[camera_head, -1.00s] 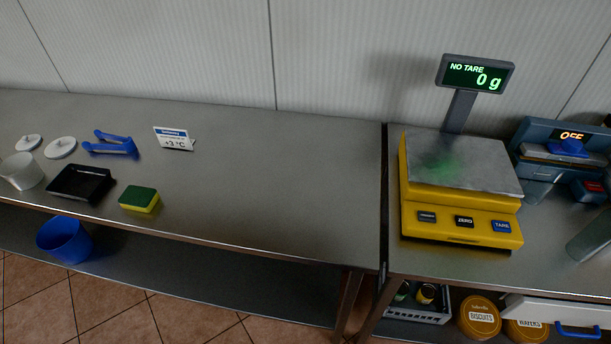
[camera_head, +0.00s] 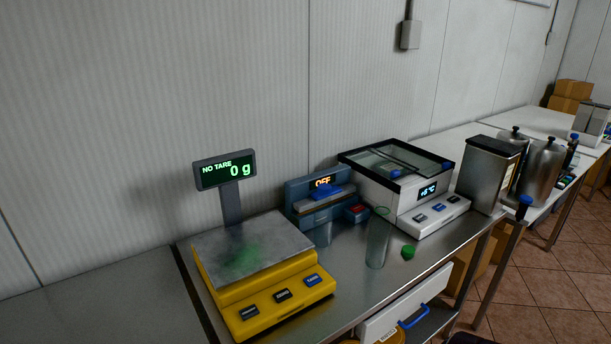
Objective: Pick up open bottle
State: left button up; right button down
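A clear, see-through bottle (camera_head: 377,243) stands upright on the steel counter, in front of the blue-grey sealing device. A green ring shows at its top and no cap is on it. A small green cap (camera_head: 408,252) lies on the counter just right of it. Neither of my grippers is in view.
A yellow scale (camera_head: 262,289) reading 0 g stands left of the bottle. The blue-grey device (camera_head: 322,200) showing OFF is behind it. A white glass-lidded unit (camera_head: 405,185) and a steel container (camera_head: 488,174) stand to the right. A drawer (camera_head: 403,311) below is open.

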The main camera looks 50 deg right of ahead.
aim_at(378, 238)
jog(key=z, duration=2)
